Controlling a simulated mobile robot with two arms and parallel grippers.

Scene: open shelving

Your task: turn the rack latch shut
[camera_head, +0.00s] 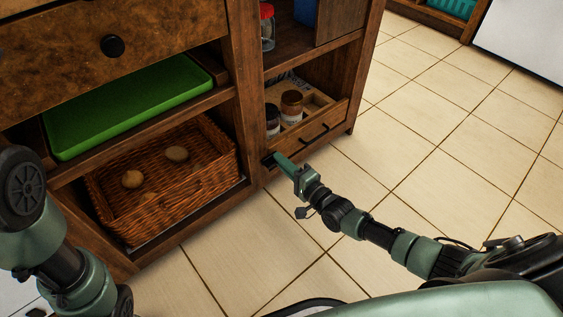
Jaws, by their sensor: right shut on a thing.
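The spice rack (335,117) is a wooden pull-out in the lower right bay of the shelving, with two dark handles on its front. A small dark latch (267,160) sits at the lower left of the rack front, by the wooden post. My right gripper (277,160) reaches it from the lower right and is shut on it; the fingers partly hide it, so its exact angle cannot be told. My left arm shows at the left edge, but its gripper is out of view.
Brown-lidded jars (291,104) stand in the rack. A green tray (130,105) and a wicker basket (165,205) with several round items fill the left bay. A red-lidded jar (267,30) stands above. The tiled floor (430,140) at right is clear.

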